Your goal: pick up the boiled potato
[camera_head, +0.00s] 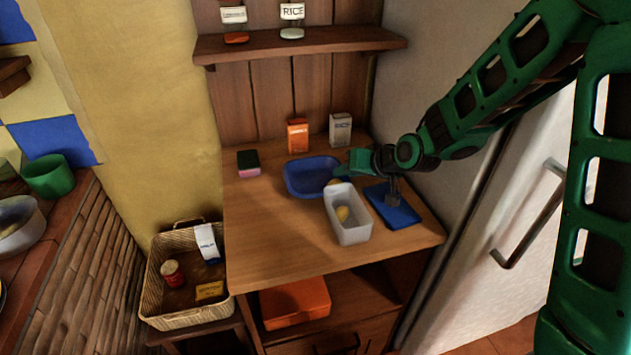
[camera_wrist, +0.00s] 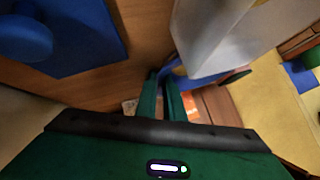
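A pale yellow lump (camera_head: 342,214), which may be the boiled potato, lies inside the white container (camera_head: 354,235) on the wooden counter. A second small yellowish thing (camera_head: 334,182) shows at the blue basin's right edge, just below my gripper (camera_head: 352,171); I cannot tell which is the potato. My gripper is above the right part of the blue basin (camera_head: 300,190), behind the white container. In the wrist view, my gripper's two green fingers (camera_wrist: 161,80) stand a little apart with nothing seen between them. The white container (camera_wrist: 210,30) is beside them there.
A fridge (camera_head: 515,215) bounds the right. The counter's front left is clear.

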